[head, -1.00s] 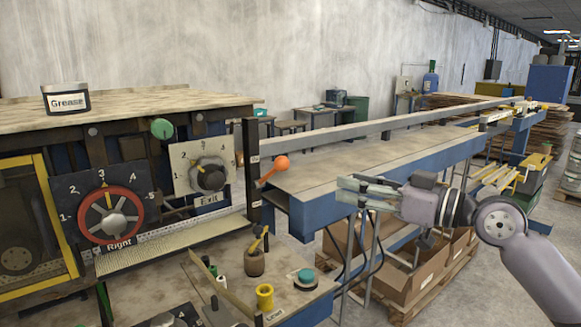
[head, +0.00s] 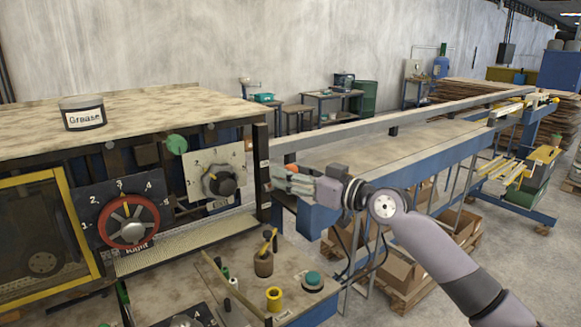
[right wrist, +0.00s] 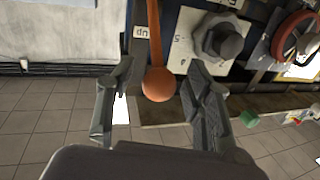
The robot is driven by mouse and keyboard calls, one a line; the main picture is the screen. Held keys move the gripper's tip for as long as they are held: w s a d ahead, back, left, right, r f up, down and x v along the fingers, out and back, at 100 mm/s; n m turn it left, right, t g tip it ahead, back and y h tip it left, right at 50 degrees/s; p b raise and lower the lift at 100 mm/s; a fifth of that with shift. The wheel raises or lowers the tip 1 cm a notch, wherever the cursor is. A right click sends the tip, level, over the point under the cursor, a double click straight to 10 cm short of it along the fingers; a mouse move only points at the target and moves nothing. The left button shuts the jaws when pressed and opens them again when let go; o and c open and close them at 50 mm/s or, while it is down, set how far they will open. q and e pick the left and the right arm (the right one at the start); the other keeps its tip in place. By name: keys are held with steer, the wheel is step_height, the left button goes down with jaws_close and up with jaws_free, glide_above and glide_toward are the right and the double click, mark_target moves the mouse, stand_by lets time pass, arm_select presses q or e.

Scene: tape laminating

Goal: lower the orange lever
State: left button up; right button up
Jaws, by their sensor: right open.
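The orange lever (right wrist: 158,84), a rod with a round ball end, shows in the right wrist view. Its ball lies between the two spread fingers of my right gripper (head: 279,178), with a visible gap on each side. The rod runs up from the ball toward the panel. In the head view the gripper is at the panel's right edge and covers most or all of the lever. My right gripper is open and holds nothing. My left gripper is not in view.
The panel has a grey dial (head: 219,182) and a red-rimmed dial (head: 128,220) to the left of the gripper. A grease tin (head: 83,113) stands on top of the machine.

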steer(key=shift+w+a, duration=0.15)
steer(key=shift+a, duration=0.05)
steer(key=shift+c, duration=0.4)
jaws_close()
stand_by(0.5)
